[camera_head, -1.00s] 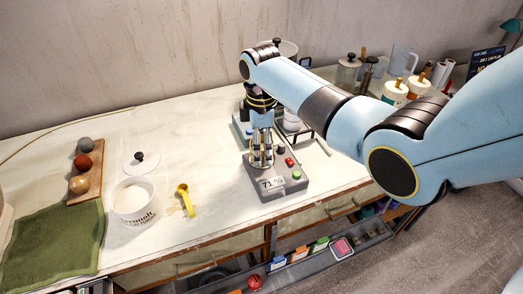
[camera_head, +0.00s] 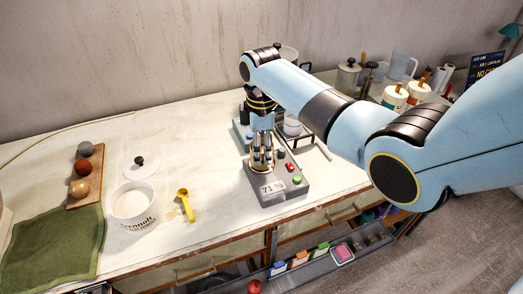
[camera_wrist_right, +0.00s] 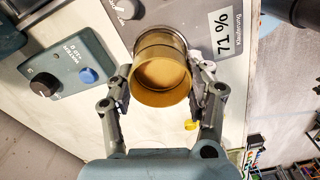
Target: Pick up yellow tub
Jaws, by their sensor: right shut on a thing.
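The yellow tub (camera_wrist_right: 162,82) is a round, amber-yellow open vessel seen from above in the right wrist view. My right gripper (camera_wrist_right: 160,88) is shut on it, with one finger on each side of its wall. In the head view the right gripper (camera_head: 262,158) points down over the grey device (camera_head: 285,188) with the 71 % label, and its fingers mostly hide the tub. I cannot tell whether the tub touches the device's top. My left gripper is not in view.
Left of the device are a yellow scoop (camera_head: 185,205), a white tub of powder (camera_head: 133,209), a lid (camera_head: 141,168), a wooden board with three balls (camera_head: 94,170) and a green cloth (camera_head: 55,245). Jars (camera_head: 395,95) stand behind my arm. An open drawer (camera_head: 310,265) lies below the table edge.

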